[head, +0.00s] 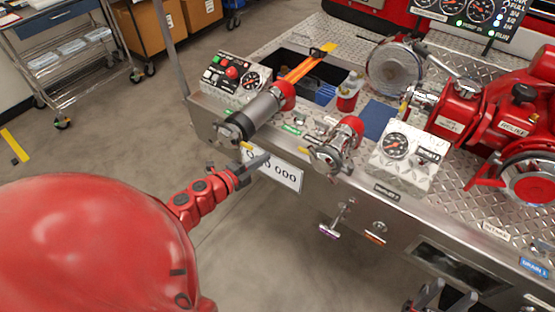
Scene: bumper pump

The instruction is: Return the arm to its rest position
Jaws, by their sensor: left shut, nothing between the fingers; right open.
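My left arm comes in red from the lower left. Its gripper (256,162) is shut and empty, in front of the white number plate (285,173) on the bumper's front face, below the grey hose nozzle (250,116). I cannot tell whether it touches the plate. My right gripper (446,298) shows at the bottom edge, low in front of the bumper at the right. It is open, and its lower part is cut off by the frame.
The diamond-plate bumper deck (470,187) carries a red pump (470,115), gauge panels (402,155) and a red-and-white bottle (348,92). A small T-handle (333,226) sticks out of the front face. Grey floor (255,250) is clear in front. A metal cart (70,60) stands back left.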

